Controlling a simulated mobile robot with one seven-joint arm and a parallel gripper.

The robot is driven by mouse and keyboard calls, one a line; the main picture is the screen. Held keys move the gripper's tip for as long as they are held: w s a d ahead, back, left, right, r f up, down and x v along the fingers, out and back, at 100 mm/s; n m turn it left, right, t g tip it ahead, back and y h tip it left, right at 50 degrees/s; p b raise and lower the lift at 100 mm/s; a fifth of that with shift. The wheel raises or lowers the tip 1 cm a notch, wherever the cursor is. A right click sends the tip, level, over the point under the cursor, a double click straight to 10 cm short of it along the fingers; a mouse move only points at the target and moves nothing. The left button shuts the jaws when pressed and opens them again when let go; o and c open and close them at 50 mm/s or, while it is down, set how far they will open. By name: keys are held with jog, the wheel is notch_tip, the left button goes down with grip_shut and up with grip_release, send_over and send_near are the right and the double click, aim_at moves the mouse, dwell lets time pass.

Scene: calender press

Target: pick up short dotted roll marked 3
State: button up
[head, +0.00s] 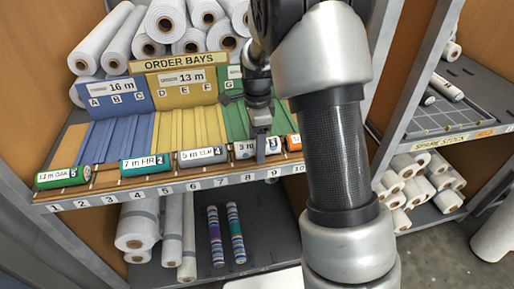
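A short pale roll with a label that reads "5 m" (243,150) lies on the front rail of the order-bay shelf, around slots 8 and 9. A dark end mark that looks like a 3 shows at its right. Its middle is hidden behind my gripper (261,155), so I cannot make out dots. My gripper points down at the roll, with its finger in front of or over it. I see the fingers edge-on, and whether they touch or grip the roll is unclear.
On the same rail lie a green roll (63,177), a teal roll (145,163), a grey roll (203,156) close on the left, and an orange roll (294,142) close on the right. White rolls stack behind. The spare stock shelf (455,137) stands right.

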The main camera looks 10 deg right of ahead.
jog(key=c, duration=1.1)
